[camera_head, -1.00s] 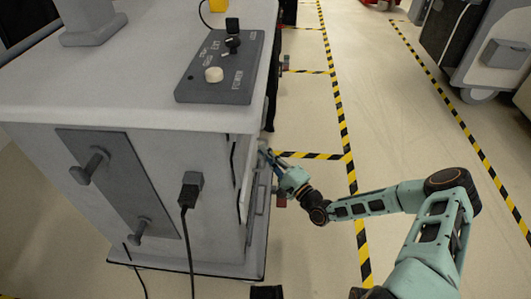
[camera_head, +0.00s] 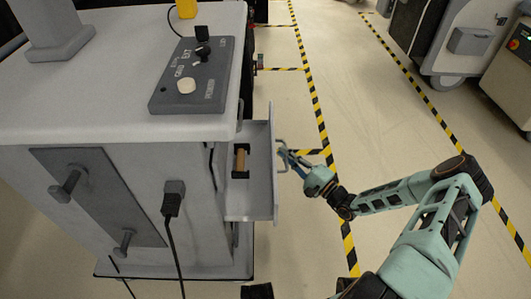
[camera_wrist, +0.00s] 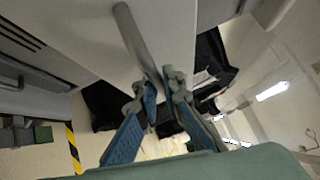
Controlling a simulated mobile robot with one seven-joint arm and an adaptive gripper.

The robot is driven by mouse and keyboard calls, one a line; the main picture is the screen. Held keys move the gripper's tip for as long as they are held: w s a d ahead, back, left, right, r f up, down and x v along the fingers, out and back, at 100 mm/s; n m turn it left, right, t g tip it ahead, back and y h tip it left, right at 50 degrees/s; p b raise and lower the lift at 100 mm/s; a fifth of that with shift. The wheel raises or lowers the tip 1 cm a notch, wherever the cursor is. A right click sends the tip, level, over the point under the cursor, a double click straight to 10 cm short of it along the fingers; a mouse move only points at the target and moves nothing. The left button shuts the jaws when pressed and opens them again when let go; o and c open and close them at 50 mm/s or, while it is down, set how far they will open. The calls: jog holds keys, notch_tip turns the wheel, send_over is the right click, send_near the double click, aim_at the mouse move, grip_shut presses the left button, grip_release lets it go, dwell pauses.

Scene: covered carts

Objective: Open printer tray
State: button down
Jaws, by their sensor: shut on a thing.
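The printer tray (camera_head: 262,190) is a light grey drawer that stands out from the right side of the grey cabinet. Inside it lies a brown roll in a dark holder (camera_head: 240,162). My gripper (camera_head: 283,157) is at the tray's front, shut on the tray handle (camera_head: 280,142). In the wrist view the handle (camera_wrist: 137,42) is a grey bar running down between the blue pads of my gripper (camera_wrist: 158,95). The fingers hide the handle's lower end.
The cabinet (camera_head: 110,100) carries a dark control panel (camera_head: 200,72) on top. A black cable hangs from a plug (camera_head: 172,198) on its near side. Floor with yellow-black tape (camera_head: 318,110) is open to the right. Other machines (camera_head: 470,42) stand at the far right.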

jog(key=d, duration=0.7)
jog(key=shift+s+d+b, duration=0.15)
jog(key=shift+b, duration=0.25)
jog(key=c, duration=2.1)
grip_release()
jog(key=v, duration=1.2)
